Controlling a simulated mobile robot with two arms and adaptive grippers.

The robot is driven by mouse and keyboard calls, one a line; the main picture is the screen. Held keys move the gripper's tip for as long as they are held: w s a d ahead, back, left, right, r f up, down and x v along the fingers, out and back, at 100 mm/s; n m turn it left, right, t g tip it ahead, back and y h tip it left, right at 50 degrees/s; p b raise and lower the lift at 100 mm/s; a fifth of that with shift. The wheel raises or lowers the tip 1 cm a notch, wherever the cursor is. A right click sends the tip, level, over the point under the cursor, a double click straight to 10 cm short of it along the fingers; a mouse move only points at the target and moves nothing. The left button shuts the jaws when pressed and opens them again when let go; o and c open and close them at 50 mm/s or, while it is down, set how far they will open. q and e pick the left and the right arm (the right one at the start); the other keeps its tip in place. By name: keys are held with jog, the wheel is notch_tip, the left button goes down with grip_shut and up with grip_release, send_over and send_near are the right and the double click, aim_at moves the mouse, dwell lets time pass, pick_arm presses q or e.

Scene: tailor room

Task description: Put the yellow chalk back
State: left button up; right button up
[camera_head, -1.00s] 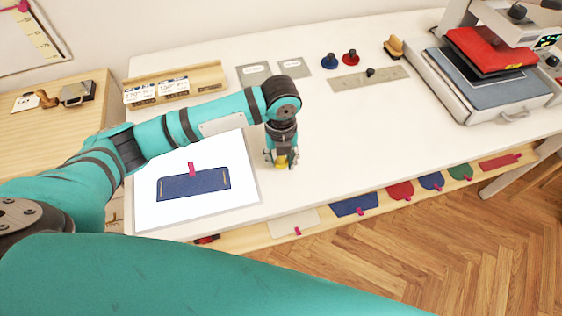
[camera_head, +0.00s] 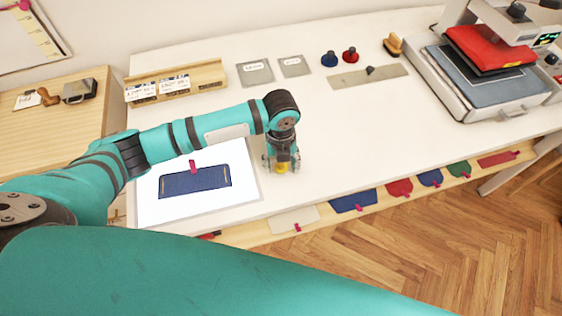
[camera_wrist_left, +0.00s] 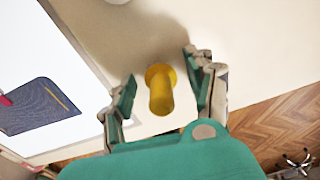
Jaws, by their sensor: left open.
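The yellow chalk (camera_head: 282,169) is a small piece with a round flange and a knob-like stem, by the front of the white table. It shows clearly in the left wrist view (camera_wrist_left: 160,92). My left gripper (camera_head: 282,162) points down over it and is open. In the left wrist view my left gripper (camera_wrist_left: 161,68) has one finger on each side of the chalk, with gaps between. A blue chalk (camera_head: 330,59) and a red chalk (camera_head: 351,56) of like shape stand side by side at the back of the table. My right gripper is not in view.
A white sheet with a navy fabric piece (camera_head: 195,182) lies left of the gripper. Two grey labelled plates (camera_head: 255,73), a wooden rack (camera_head: 176,82) and a grey ruler (camera_head: 368,77) lie at the back. A heat press (camera_head: 490,75) stands right. The table's middle is clear.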

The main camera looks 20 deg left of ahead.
pick_arm(q)
notch_tip(320, 180, up, 12)
jog(key=shift+r+b, duration=0.15)
jog(key=shift+b, duration=1.05)
